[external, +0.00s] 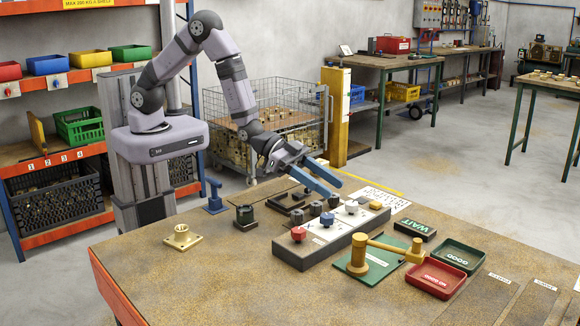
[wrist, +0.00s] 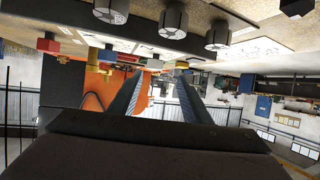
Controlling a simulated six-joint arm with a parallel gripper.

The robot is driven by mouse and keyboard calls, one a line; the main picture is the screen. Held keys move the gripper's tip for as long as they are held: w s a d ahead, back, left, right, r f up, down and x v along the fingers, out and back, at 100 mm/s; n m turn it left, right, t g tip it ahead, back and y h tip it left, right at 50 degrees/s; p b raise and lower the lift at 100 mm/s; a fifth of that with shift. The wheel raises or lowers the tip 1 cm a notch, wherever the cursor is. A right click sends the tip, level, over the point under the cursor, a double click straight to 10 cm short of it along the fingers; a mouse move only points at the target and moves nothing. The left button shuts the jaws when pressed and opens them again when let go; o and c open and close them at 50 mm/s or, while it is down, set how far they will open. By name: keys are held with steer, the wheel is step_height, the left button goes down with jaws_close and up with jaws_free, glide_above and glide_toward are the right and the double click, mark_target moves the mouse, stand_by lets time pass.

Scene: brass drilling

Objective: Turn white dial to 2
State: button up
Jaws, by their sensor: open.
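The white dial (external: 351,207) stands on a long panel (external: 312,256) with a white top and dark sides, in the external view. The number the white dial points to is too small to read. My gripper (external: 331,188) is open and empty, its blue fingers above and behind the panel, apart from the white dial. The wrist view shows both fingers (wrist: 147,68) spread, with nothing clearly between them. I cannot surely pick out the white dial there.
Grey round knobs (external: 315,208) stand behind the panel. A brass lever piece (external: 385,250) on a green plate (external: 346,262) sits close in front. Red (external: 437,278) and green (external: 459,256) trays and a WAIT block (external: 415,231) lie right. A brass flange (external: 183,238) stands left. The front-left table is clear.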

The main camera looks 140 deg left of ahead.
mark_target(351, 203)
steer(key=shift+w+d+p+x, duration=0.2)
steer(key=shift+p+x, duration=0.45)
steer(key=shift+x, duration=1.05)
steer(key=shift+d+p+x, duration=0.3)
steer(key=shift+p+x, duration=0.35)
steer(key=shift+x, duration=1)
steer(key=shift+r+t, duration=0.15)
steer(key=shift+t, duration=0.15)
steer(key=c, duration=1)
steer(key=shift+c, duration=0.2)
